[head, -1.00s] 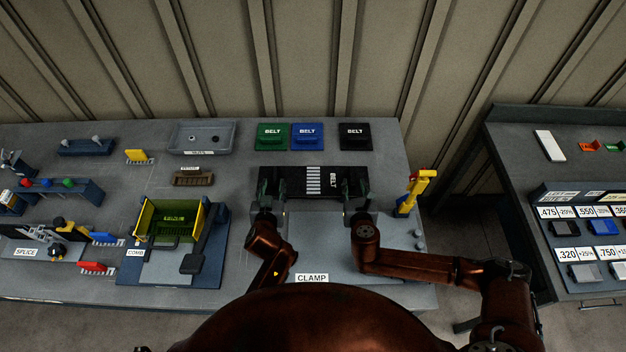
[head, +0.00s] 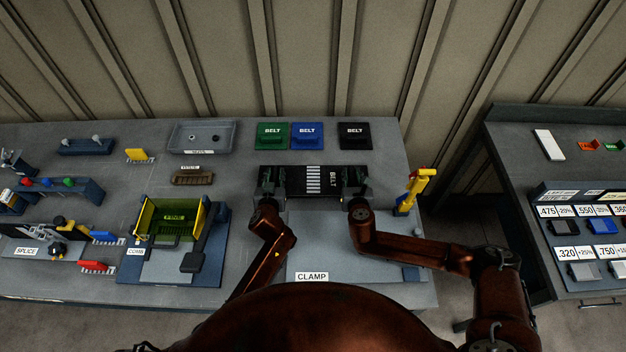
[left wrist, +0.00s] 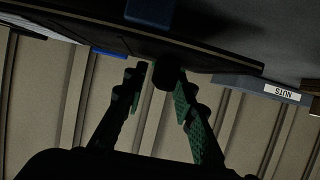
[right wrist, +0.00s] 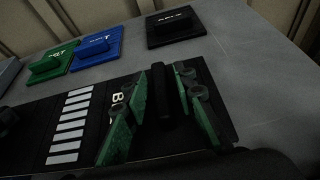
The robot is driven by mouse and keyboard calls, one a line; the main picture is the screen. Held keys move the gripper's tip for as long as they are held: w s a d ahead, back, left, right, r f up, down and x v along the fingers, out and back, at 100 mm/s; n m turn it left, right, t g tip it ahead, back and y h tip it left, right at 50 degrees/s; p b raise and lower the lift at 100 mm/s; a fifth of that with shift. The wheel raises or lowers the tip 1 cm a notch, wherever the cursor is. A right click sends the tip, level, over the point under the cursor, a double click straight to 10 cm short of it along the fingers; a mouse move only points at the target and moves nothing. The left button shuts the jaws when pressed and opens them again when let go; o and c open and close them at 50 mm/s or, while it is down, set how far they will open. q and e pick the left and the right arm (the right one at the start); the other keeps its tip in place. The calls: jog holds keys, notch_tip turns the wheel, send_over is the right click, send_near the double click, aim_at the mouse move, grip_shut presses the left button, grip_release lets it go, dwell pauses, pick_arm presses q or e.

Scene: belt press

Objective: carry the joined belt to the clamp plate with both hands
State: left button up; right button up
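The joined belt (head: 292,180) is a black strip with white cross stripes in its middle, behind the grey clamp plate (head: 330,248) in the head view. A black upright tab (right wrist: 160,95) stands at its right end, and another tab (left wrist: 163,75) shows at its left end. My left gripper (head: 270,182) is at the left end, its fingers apart on either side of the tab. My right gripper (head: 352,181) is likewise open around the right tab, with gaps visible. Whether the belt rests on the bench is hard to tell.
Green (head: 272,136), blue (head: 307,136) and black (head: 354,136) belt blocks stand behind the belt. A yellow upright tool (head: 415,190) is to the right, and a yellow-green comb station (head: 172,220) to the left. The clamp plate's middle looks clear.

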pick_arm(q)
grip_shut()
pick_arm(e)
grip_shut()
dwell(0.4)
